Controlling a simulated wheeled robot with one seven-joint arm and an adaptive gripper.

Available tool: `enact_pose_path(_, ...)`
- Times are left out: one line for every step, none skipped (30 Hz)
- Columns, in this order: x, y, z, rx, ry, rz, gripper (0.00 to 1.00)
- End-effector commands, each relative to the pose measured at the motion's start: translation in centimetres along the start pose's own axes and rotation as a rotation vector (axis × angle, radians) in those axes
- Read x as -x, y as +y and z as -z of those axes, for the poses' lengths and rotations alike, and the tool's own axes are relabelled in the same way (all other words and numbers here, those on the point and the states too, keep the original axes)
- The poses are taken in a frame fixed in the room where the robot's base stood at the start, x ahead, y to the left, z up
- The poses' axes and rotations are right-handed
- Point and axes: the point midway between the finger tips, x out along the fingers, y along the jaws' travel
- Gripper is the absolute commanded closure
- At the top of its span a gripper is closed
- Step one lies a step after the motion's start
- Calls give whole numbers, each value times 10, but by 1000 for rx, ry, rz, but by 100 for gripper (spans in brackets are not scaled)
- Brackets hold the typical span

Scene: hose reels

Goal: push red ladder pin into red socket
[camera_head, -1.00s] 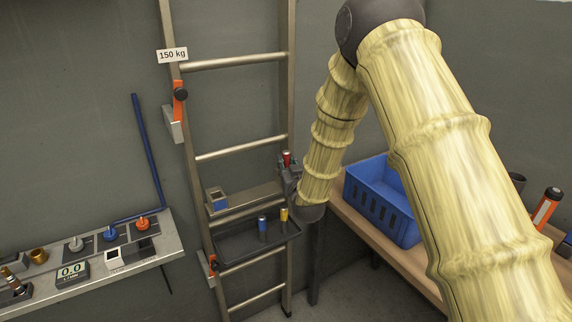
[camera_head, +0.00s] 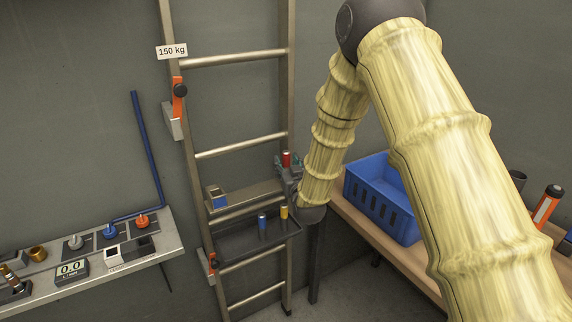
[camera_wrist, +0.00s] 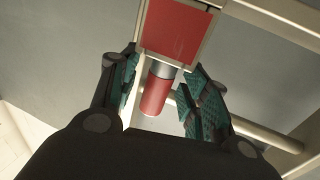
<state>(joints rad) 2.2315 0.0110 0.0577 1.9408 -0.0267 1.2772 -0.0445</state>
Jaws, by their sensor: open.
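The red pin (camera_head: 287,159) shows in the head view near the ladder's right rail, at my gripper (camera_head: 288,166). In the wrist view the red pin (camera_wrist: 156,94) has a silver band at its upper end. That end meets the red socket (camera_wrist: 176,30), a red square face in a pale frame; I cannot tell how deep the pin sits. My gripper (camera_wrist: 160,92) is open, with one green-padded finger on each side of the pin and gaps between. The head view does not show the red socket clearly.
The ladder (camera_head: 172,100) leans at the wall. A dark tray (camera_head: 233,246) on it holds a blue pin (camera_head: 262,222) and a yellow pin (camera_head: 284,213). A blue-topped socket (camera_head: 216,197) is on the left. A blue crate (camera_head: 380,208) stands on the right bench.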

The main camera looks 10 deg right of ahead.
Motion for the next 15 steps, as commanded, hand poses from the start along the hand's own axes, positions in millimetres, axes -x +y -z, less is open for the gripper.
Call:
enact_pose_path(6,0,0,0,-1,0,54)
enact_pose_path(9,0,0,0,-1,0,54)
enact_pose_path(16,0,0,0,-1,0,54)
enact_pose_path(20,0,0,0,-1,0,54)
enact_pose_path(26,0,0,0,-2,0,54)
enact_pose_path(33,0,0,0,-1,0,54)
enact_pose_path(39,0,0,0,-2,0,54)
enact_pose_path(45,0,0,0,-2,0,54)
enact_pose_path(52,0,0,0,-1,0,54)
enact_pose_path(58,0,0,0,-1,0,54)
enact_pose_path(63,0,0,0,-1,0,54)
enact_pose_path(70,0,0,-1,-1,0,54)
enact_pose_path(75,0,0,-1,-1,0,54)
enact_pose_path(80,0,0,-1,-2,0,54)
enact_pose_path(86,0,0,-1,-1,0,54)
